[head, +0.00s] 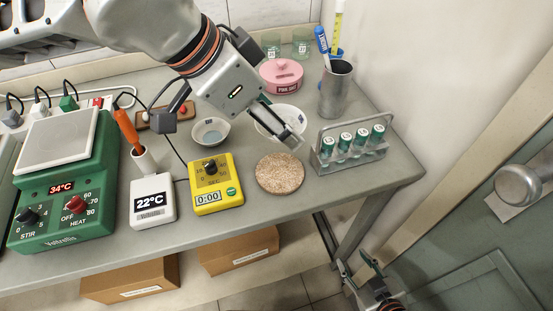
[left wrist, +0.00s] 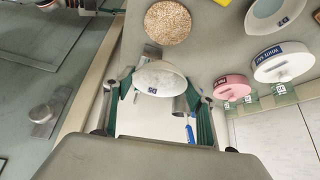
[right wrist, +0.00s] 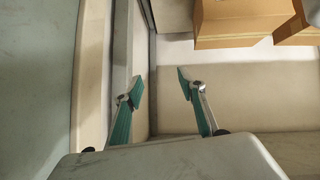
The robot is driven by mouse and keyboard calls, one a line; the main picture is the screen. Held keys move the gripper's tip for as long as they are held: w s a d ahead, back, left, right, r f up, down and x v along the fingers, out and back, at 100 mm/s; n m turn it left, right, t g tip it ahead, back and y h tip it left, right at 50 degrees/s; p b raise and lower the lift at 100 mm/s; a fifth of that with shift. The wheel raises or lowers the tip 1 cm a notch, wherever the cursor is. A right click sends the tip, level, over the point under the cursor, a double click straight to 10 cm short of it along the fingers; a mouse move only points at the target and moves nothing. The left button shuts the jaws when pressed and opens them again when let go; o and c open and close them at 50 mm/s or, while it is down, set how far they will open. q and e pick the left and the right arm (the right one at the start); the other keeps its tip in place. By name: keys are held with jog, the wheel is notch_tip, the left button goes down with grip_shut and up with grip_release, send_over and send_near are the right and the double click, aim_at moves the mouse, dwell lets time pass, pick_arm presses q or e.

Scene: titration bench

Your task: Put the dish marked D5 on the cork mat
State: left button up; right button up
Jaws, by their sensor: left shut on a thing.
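The white dish (head: 272,122) is held in my left gripper (head: 296,140), above the back right part of the bench. The arm partly hides it in the head view. In the left wrist view the dish (left wrist: 160,72) sits between the fingers, its small blue label appearing to read D5 upside down. The round cork mat (head: 280,174) lies bare on the bench, nearer the front edge than the dish; it also shows in the left wrist view (left wrist: 167,22). My right gripper (head: 368,280) is open and empty, low beside the bench; its fingers stand apart in the right wrist view (right wrist: 160,86).
Another white dish (head: 210,131) stands behind the yellow timer (head: 216,184). A rack of vials (head: 350,150) stands right of the mat. A metal beaker (head: 336,90) and a pink tin (head: 281,75) stand at the back.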

pick_arm(q)
notch_tip(320, 180, down, 6)
jog(key=shift+r, duration=0.15)
jog(key=shift+f, duration=0.55)
notch_tip(320, 180, down, 3)
jog(key=shift+f+b, duration=0.15)
jog(key=shift+b, duration=0.3)
jog(key=shift+f, duration=0.4)
